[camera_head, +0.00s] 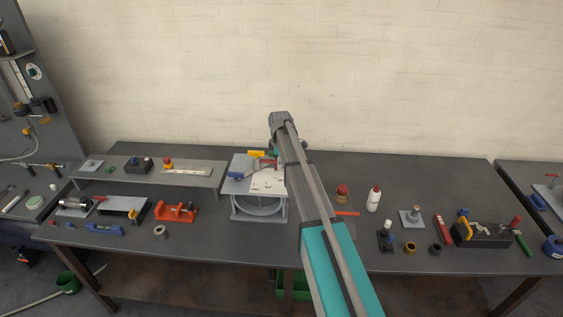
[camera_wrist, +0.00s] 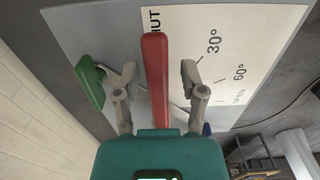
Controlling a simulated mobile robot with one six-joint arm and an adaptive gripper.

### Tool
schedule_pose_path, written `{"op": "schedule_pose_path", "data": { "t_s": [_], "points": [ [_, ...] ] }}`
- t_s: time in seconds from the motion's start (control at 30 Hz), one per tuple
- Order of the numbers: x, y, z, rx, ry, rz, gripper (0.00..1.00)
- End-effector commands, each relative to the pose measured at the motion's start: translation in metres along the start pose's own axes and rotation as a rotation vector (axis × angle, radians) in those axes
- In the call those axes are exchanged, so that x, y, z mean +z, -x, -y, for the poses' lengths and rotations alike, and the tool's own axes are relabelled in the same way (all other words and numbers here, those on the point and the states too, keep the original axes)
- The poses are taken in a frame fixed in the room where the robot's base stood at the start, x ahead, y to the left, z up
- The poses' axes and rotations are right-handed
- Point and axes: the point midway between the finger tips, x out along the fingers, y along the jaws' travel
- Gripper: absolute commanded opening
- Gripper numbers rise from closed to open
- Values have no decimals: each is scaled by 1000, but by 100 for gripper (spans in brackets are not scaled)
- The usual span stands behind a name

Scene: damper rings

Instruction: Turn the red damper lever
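The red damper lever (camera_wrist: 156,75) runs upright through the middle of the wrist view, along the dial's shut mark. A bit of red shows beside my arm in the head view (camera_head: 268,162). My gripper (camera_wrist: 160,72) is open, with one finger on each side of the red lever and a gap on both sides. The white dial plate (camera_wrist: 245,45) reads 30°, 60° and OPEN to the right. The grey damper stand (camera_head: 240,207) sits mid-bench. My arm hides its right part in the head view.
A green lever end (camera_wrist: 88,82) is close left of my left finger. A blue part (camera_wrist: 206,129) shows below the right finger. A yellow lever (camera_head: 255,153) and a blue lever (camera_head: 236,175) are on the stand's top. A low grey shelf (camera_head: 205,181) stands to its left.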

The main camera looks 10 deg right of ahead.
Motion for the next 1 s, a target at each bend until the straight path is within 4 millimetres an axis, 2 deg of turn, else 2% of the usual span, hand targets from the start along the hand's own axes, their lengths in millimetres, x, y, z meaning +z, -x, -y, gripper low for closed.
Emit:
{"op": "schedule_pose_path", "data": {
  "t_s": [0.43,1.0],
  "points": [
    [0,1,0,1,-3,1,62],
    [0,17,0,1,-3,1,62]
  ]
}}
